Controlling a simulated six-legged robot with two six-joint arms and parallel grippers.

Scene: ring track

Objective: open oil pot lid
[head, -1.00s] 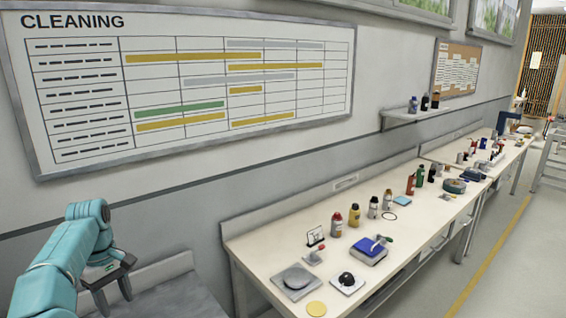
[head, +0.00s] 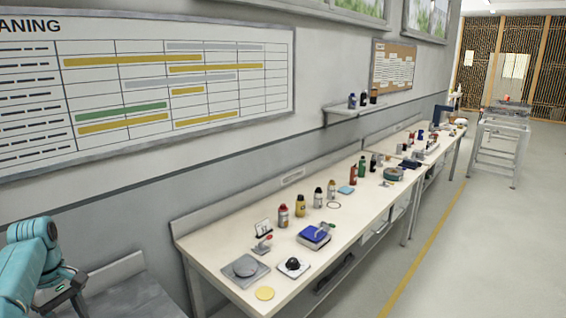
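My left gripper (head: 68,295) is at the lower left in the head view, in front of the wall and apart from the bench. Its fingers are partly cut off by the frame, and I cannot tell whether it is open. My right gripper is not in view. I cannot tell which thing is the oil pot. A small black round-topped object on a white plate (head: 293,267) stands near the front end of the long bench (head: 225,245). A grey round disc on a square plate (head: 246,268) lies to its left.
A grey low surface (head: 125,285) is at lower left. Open floor (head: 475,230) lies right of the bench, with a metal table (head: 499,145) further back.

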